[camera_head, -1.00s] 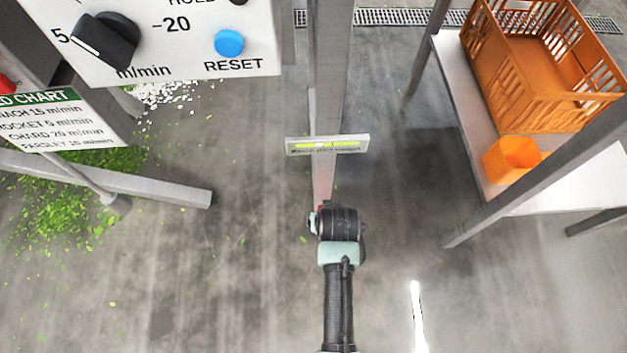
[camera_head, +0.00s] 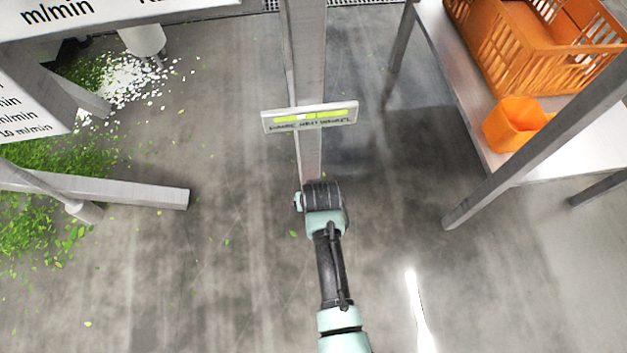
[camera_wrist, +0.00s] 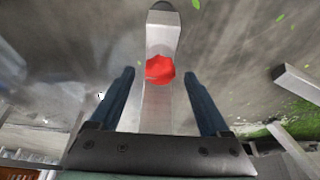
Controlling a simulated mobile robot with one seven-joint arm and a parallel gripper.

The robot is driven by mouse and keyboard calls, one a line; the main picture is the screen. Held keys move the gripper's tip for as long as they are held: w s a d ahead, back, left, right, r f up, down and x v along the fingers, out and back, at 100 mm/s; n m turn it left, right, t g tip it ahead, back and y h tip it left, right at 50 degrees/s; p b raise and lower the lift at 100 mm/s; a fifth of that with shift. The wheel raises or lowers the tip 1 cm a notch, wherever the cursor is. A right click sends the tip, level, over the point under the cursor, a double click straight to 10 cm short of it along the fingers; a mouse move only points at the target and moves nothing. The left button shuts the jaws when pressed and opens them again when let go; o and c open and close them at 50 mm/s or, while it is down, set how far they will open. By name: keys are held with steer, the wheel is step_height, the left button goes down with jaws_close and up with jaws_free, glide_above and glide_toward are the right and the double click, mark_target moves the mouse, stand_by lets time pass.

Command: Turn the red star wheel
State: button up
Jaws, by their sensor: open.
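The red star wheel (camera_wrist: 160,69) shows in the wrist view as a small lobed red knob on a grey metal post (camera_wrist: 165,35). My gripper (camera_wrist: 160,75) is open, with one dark blue finger on each side of the wheel in the picture. A gap shows between each finger and the wheel; I cannot tell how far ahead of the fingertips the wheel is. In the head view, my arm reaches up to the post (camera_head: 307,60), and the wheel and fingers are hidden behind my wrist.
A level gauge plate (camera_head: 310,117) with a yellow-green strip is fixed to the post above my wrist. A white control panel (camera_head: 100,20) is at upper left. A table (camera_head: 470,110) with an orange crate (camera_head: 530,50) and orange bin (camera_head: 515,125) stands right. Leaves (camera_head: 40,210) litter the floor.

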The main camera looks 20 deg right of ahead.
steer(key=shift+w+d+f, duration=0.1)
steer(key=shift+w+f, duration=0.05)
steer(key=shift+f, duration=0.2)
jaws_close()
stand_by(0.3)
steer(key=shift+m, duration=0.3)
steer(key=m+p, duration=0.1)
steer(key=m+h+p, duration=0.1)
steer(key=shift+a+r+m+g, duration=0.1)
steer(key=shift+a+m+g, duration=0.2)
steer(key=shift+m, duration=0.1)
steer(key=m+h, duration=0.1)
steer(key=m, duration=0.2)
steer(key=shift+w+m+g, duration=0.15)
steer(key=shift+m+g, duration=0.15)
steer(key=shift+g, duration=0.1)
steer(key=m, duration=0.2)
steer(key=m+g+h+b, duration=0.1)
steer(key=m, duration=0.1)
steer(key=shift+w+a+f+g, duration=0.1)
steer(key=shift+w+f+g, duration=0.1)
steer(key=shift+g, duration=0.1)
steer(key=shift+m+g+b, duration=0.7)
steer(key=shift+m+b, duration=0.3)
steer(key=shift+m, duration=1.1)
